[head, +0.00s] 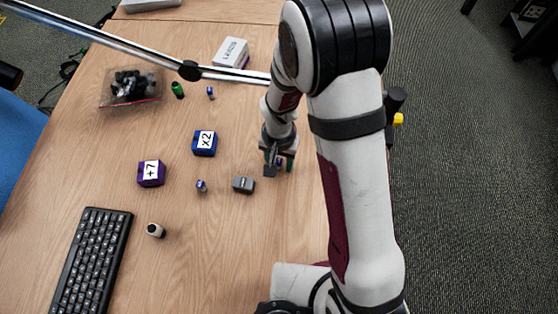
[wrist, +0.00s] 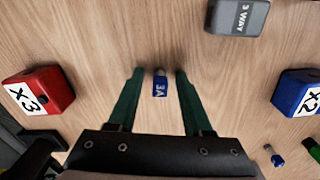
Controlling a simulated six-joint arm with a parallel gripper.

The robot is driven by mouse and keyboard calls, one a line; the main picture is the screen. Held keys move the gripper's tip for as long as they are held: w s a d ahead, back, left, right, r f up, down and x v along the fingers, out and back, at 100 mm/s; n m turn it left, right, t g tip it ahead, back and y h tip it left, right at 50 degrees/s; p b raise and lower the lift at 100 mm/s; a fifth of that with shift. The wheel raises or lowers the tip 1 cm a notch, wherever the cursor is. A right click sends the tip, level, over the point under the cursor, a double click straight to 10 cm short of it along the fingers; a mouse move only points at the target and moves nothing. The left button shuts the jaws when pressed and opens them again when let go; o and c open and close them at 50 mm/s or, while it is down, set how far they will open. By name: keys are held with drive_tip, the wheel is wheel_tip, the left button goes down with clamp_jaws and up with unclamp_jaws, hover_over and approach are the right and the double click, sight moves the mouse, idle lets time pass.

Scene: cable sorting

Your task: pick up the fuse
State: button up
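A small blue fuse (wrist: 160,88) with a pale label reading 3A and a metallic end lies on the wooden table in the wrist view. My gripper (wrist: 159,72) is open, with one dark green finger on each side of the fuse. A gap shows between the fuse and each finger. In the head view my gripper (head: 277,164) is low over the table, right of the grey block, and a bit of blue shows at its fingers. Two similar small blue pieces lie elsewhere, one left of the grey block (head: 201,186) and one farther back (head: 210,93).
The grey 3 WAY block (wrist: 238,14), red x3 block (wrist: 40,90) and blue x2 block (wrist: 300,92) surround my gripper at a distance. A purple +7 block (head: 151,174), keyboard (head: 92,262), bag of dark parts (head: 131,88) and white box (head: 231,52) are farther off.

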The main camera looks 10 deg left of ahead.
clamp_jaws()
drive_tip(key=shift+r, duration=0.1)
